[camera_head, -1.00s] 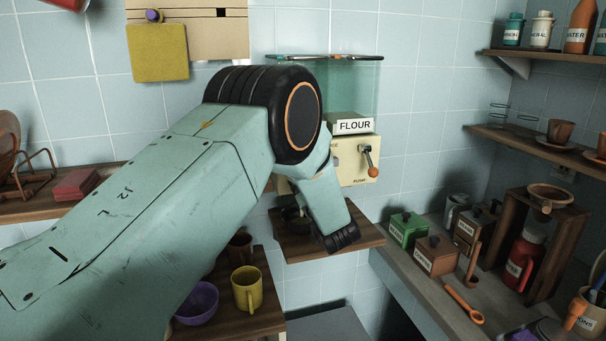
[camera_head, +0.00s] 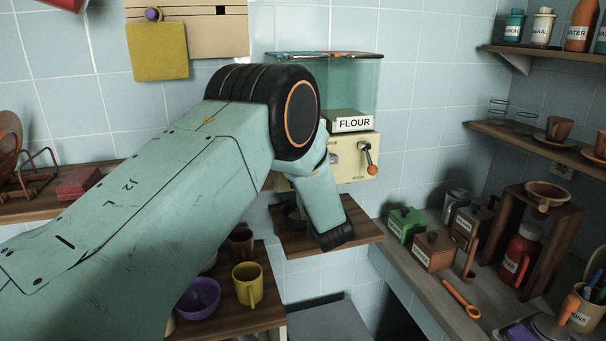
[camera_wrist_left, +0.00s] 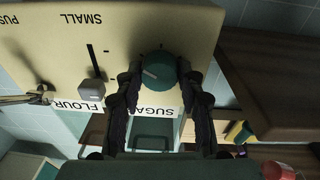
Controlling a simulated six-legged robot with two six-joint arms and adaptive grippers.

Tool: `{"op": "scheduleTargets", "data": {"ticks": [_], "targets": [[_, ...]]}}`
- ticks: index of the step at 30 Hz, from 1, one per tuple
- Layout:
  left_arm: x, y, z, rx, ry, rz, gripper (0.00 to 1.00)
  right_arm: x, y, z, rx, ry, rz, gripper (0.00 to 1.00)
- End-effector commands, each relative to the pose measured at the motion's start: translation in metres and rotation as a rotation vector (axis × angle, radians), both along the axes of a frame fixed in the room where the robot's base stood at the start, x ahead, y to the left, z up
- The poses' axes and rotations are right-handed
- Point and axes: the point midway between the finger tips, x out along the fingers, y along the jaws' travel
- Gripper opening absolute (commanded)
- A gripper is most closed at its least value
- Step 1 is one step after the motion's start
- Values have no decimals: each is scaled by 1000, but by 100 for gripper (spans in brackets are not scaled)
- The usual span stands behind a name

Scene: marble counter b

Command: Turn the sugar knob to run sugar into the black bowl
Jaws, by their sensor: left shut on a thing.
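The sugar knob (camera_wrist_left: 158,70) is a round teal knob with a pale pointer mark, on the cream dispenser front above an upside-down SUGAR label in the left wrist view. My left gripper (camera_wrist_left: 155,82) has its two dark fingers on either side of the knob and is shut on it. In the head view my left arm covers the knob, the gripper and the left part of the dispenser (camera_head: 348,160). A dark shape (camera_head: 290,212) on the small wooden shelf under the dispenser may be the black bowl; it is mostly hidden. My right gripper is not in view.
The dispenser's FLOUR side has a lever with an orange ball (camera_head: 372,170). The small wooden shelf (camera_head: 360,228) sits below it. A yellow mug (camera_head: 247,284) and purple bowl (camera_head: 199,298) stand at lower left. Green (camera_head: 407,224) and brown (camera_head: 434,251) boxes stand on the right counter.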

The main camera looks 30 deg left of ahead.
Motion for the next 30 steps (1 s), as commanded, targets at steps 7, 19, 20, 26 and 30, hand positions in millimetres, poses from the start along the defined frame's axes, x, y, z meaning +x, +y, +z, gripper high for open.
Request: {"op": "scheduleTargets", "data": {"ticks": [7,19,20,26,30], "targets": [[-2,-1,-9,-6,20,-1,7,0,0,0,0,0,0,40],[-1,0,-4,-4,8,0,61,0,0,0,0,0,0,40],[-1,0,-4,-4,8,0,61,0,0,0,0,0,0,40],[-1,-1,-3,-3,6,0,61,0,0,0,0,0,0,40],[-8,-9,-3,-3,6,-1,61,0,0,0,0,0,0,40]]}}
